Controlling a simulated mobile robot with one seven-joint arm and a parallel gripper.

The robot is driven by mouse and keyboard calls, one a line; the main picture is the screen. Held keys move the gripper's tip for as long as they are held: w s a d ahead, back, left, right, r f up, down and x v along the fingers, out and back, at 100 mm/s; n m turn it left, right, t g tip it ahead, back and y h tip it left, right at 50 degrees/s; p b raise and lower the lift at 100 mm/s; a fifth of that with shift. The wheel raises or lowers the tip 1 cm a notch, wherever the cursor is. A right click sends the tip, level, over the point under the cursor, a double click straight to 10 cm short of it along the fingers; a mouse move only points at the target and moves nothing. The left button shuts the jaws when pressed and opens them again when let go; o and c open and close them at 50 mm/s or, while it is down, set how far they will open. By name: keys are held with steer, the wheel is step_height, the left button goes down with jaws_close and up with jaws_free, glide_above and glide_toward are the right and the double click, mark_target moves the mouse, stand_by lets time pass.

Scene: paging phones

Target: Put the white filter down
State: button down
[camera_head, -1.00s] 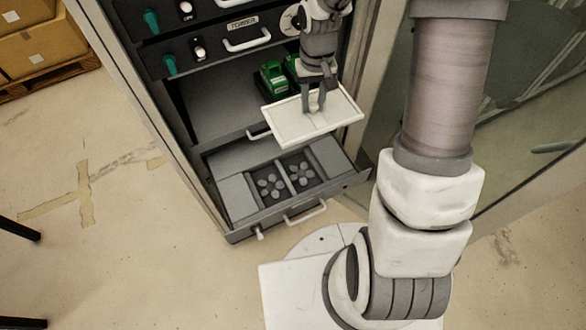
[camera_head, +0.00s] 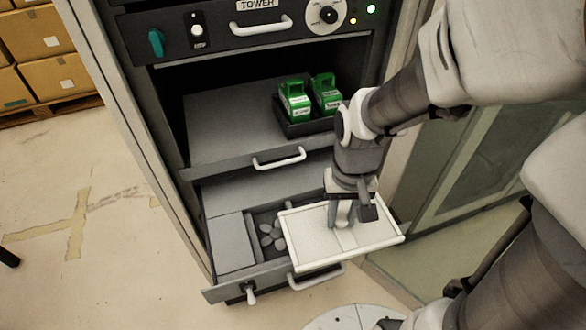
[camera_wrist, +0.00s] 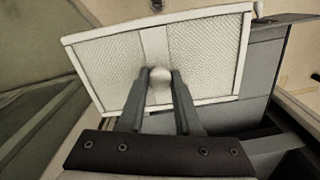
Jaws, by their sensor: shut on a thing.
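The white filter (camera_head: 305,236) is a flat rectangular panel with a raised rim and a mesh face. My gripper (camera_head: 342,226) is shut on the small knob at its middle and holds it over the right part of the open lower drawer (camera_head: 228,240). In the wrist view the filter (camera_wrist: 205,60) fills the upper middle, with the fingertips of my gripper (camera_wrist: 160,80) on either side of its pale knob. The filter hides much of the drawer's right side. I cannot tell whether it touches the drawer.
Two green units (camera_head: 296,100) stand in a dark holder on the shelf (camera_head: 225,130) above. The shelf front has a handle (camera_head: 279,159). A control panel (camera_head: 250,30) with switches and a dial is higher up.

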steer(key=w+a+f+b, duration=0.1)
steer(key=w+a+f, duration=0.2)
steer(key=w+a, duration=0.1)
steer(key=w+a+f+b, duration=0.2)
steer(key=w+a+f, duration=0.2)
steer(key=shift+w, duration=0.1)
steer(key=shift+f+b, duration=0.6)
steer(key=shift+f, duration=1.4)
steer(key=shift+f, duration=0.1)
steer(key=shift+f, duration=0.15)
steer(key=c, duration=0.6)
jaws_free()
steer(key=shift+r, duration=0.2)
step_height(320, 180, up, 12)
steer(key=p, duration=0.3)
steer(key=shift+r, duration=0.15)
